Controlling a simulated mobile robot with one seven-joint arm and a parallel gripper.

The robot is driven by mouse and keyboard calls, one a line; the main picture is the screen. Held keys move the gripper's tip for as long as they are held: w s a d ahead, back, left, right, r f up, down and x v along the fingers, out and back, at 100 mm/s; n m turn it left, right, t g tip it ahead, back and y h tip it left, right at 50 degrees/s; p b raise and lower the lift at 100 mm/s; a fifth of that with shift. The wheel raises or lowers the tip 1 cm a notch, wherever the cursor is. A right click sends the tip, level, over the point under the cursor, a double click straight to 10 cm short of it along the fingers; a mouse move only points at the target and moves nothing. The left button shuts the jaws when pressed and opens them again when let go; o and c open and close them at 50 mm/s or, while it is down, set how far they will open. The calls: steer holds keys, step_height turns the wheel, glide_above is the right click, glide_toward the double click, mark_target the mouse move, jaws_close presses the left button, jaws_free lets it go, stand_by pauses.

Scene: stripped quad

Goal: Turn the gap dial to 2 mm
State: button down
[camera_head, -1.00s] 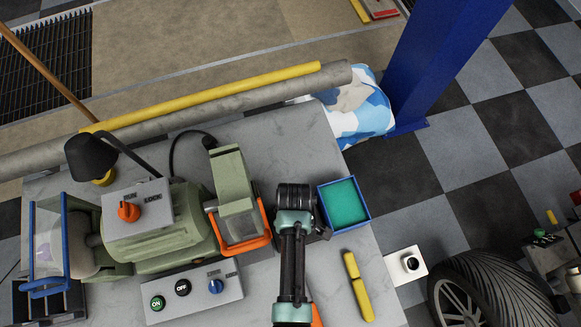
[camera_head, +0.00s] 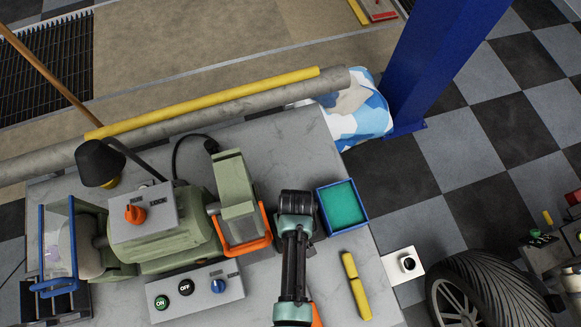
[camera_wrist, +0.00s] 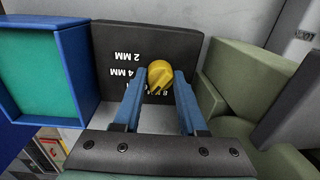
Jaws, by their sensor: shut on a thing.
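The gap dial is a yellow knob (camera_wrist: 160,74) on a dark panel (camera_wrist: 180,42) in the wrist view. White markings, upside down here, read 2 MM, 4 MM and a partly covered 8 MM to the knob's left. I cannot tell surely which mark the knob points at. My gripper (camera_wrist: 159,80) has its two blue fingers on either side of the knob, shut on it. In the head view my gripper (camera_head: 297,200) is over the bench, right of the orange-framed green machine part, and hides the dial.
A blue tray with a green inside (camera_head: 343,207) stands close right of my gripper. The green grinder (camera_head: 170,240) with its orange guard (camera_head: 246,247) is to the left. A switch panel (camera_head: 200,296) and a yellow tool (camera_head: 356,285) lie on the grey bench.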

steer(key=m+p, duration=0.1)
steer(key=m, duration=0.3)
steer(key=shift+m, duration=0.3)
steer(key=m+p, duration=0.1)
steer(key=m, duration=0.3)
steer(key=shift+m, duration=0.3)
steer(key=m+p, duration=0.1)
steer(key=m, duration=0.3)
steer(key=shift+s+t, duration=0.1)
steer(key=shift+t, duration=0.2)
steer(key=shift+m, duration=2.1)
steer(key=shift+c, duration=2.3)
jaws_free()
